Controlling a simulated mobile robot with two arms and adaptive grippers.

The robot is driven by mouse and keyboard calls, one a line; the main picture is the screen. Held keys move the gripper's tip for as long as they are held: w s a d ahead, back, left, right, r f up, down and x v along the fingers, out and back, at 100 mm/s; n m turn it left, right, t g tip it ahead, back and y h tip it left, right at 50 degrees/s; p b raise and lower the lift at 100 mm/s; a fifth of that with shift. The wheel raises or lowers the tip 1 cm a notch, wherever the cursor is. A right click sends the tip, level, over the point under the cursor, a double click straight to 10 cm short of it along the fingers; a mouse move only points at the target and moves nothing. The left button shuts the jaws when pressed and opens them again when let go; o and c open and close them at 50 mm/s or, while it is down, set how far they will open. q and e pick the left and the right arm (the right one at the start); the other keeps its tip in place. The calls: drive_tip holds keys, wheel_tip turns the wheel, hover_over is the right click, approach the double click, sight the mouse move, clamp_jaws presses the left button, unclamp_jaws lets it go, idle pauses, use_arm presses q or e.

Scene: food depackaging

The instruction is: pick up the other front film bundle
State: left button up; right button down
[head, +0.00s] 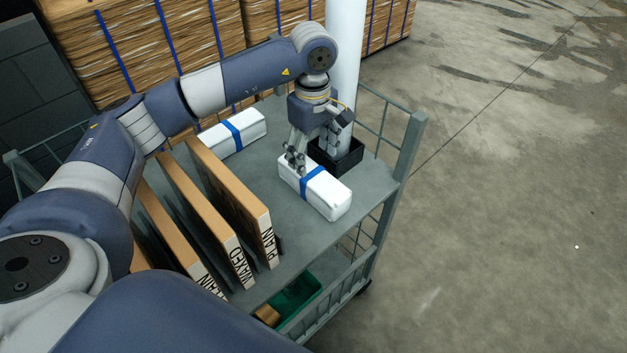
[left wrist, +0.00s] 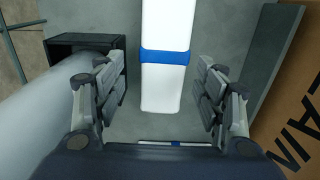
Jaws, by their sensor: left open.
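A white film bundle with a blue band (head: 329,197) lies on the cart's top shelf, near its right side. Another white banded bundle (head: 250,126) lies further back on the left, partly behind my arm. My left gripper (head: 306,155) is open, above the far end of the nearer bundle. In the left wrist view the open fingers (left wrist: 164,88) stand on either side of a bundle (left wrist: 167,27), with gaps to both sides. A thin white and blue strip shows low in that view, mostly hidden by the gripper. My right gripper is not in view.
A black holder (head: 348,160) with an upright white roll (head: 346,70) stands close beside the gripper. Upright cardboard sheets (head: 233,190) stand in slots to the left. Railings (head: 398,165) edge the cart; a green bin (head: 297,298) sits below. The floor right is clear.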

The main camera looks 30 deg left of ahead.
sight(313, 173)
use_arm(q)
drive_tip(key=f, duration=0.3)
drive_tip(key=shift+s+d+f, duration=0.1)
drive_tip(key=shift+s+d, duration=0.05)
drive_tip(key=shift+s, duration=0.15)
wheel_tip(313, 173, down, 5)
drive_tip(key=shift+s+d+r+p, duration=0.1)
drive_tip(key=shift+p, duration=0.95)
drive_tip(key=shift+f, duration=0.45)
drive_tip(key=c, duration=0.9)
